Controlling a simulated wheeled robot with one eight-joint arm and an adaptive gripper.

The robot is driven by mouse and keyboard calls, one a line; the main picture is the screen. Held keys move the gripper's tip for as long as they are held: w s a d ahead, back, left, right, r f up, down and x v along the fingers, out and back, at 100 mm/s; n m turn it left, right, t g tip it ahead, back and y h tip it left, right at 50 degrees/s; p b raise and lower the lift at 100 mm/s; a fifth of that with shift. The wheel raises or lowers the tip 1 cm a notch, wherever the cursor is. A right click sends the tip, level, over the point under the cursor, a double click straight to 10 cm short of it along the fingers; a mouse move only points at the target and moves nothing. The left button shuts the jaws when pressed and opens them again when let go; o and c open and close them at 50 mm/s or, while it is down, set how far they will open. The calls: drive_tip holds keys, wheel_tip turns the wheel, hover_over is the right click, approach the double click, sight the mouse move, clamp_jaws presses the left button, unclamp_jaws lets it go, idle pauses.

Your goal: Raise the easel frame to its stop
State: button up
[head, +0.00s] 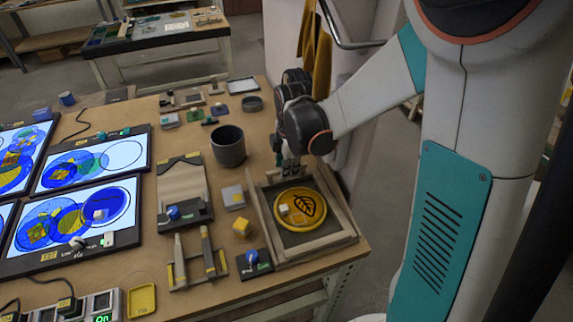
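A wooden frame (335,207), which looks like the easel frame, lies at the right corner of the workbench. It appears flat or nearly flat, with a dark panel inside it. A round yellow disc with a black leaf design (312,204) lies inside the frame. A small pale block (284,209) sits on the disc's left part. My gripper (290,172) points down at the frame's far edge. The fingers are small and dark here, so I cannot tell whether they are open, shut or touching the frame.
A dark cup (229,146) stands left of my gripper. A yellow cube (241,227) and a small dark box with a blue knob (254,262) sit left of the frame. A wooden stand (197,262) lies further left. Lit panels (75,222) fill the bench's left side.

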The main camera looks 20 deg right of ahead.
clamp_jaws()
drive_tip(key=shift+r, duration=0.1)
